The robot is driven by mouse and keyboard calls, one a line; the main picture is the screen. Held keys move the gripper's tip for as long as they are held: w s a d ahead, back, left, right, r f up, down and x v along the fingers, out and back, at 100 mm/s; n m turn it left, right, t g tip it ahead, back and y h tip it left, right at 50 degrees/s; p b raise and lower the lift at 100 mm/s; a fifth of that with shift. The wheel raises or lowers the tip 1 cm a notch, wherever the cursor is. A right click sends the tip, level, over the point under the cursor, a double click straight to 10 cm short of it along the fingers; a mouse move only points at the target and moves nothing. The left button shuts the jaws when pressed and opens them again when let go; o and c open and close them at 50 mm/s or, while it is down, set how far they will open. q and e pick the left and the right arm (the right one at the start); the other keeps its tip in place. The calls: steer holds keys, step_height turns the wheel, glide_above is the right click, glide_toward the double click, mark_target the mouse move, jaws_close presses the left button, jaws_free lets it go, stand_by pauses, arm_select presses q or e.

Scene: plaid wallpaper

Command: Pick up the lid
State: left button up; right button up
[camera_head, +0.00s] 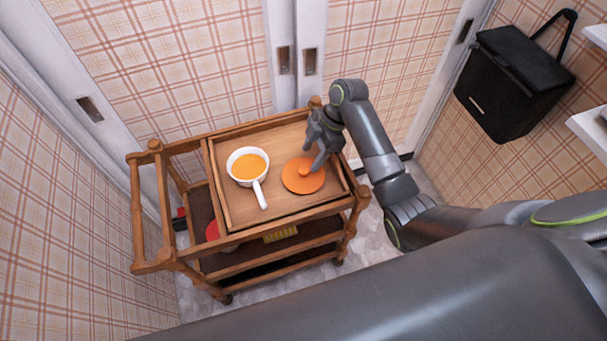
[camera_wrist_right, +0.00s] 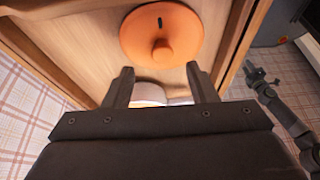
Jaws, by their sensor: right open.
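The orange lid (camera_head: 298,182) lies flat on the wooden tray top of the cart, right of the pot. It is round with a small knob, and it also shows in the right wrist view (camera_wrist_right: 161,30). My right gripper (camera_head: 313,158) is above the lid's far side in the head view. In the right wrist view its two fingers (camera_wrist_right: 160,78) are apart with nothing between them, and the lid's knob is just beyond the tips. A white pot (camera_head: 262,193) with orange contents and a white handle stands beside the lid.
The wooden cart (camera_head: 160,205) has a raised tray rim (camera_head: 285,221) around the pot and lid. Lower shelves hold a red item (camera_head: 212,230) and a yellow item (camera_head: 281,234). A black bag (camera_head: 513,82) hangs on the right wall. White doors stand close behind the cart.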

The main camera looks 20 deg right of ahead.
mark_target(304, 170)
steer(key=shift+s+x, duration=0.15)
steer(key=shift+x, duration=1.25)
steer(key=shift+s+x, duration=0.1)
steer(key=shift+x, duration=1.3)
steer(key=shift+r, duration=0.1)
steer(key=shift+c, duration=0.3)
steer(key=c, duration=1)
steer(key=shift+r, duration=0.1)
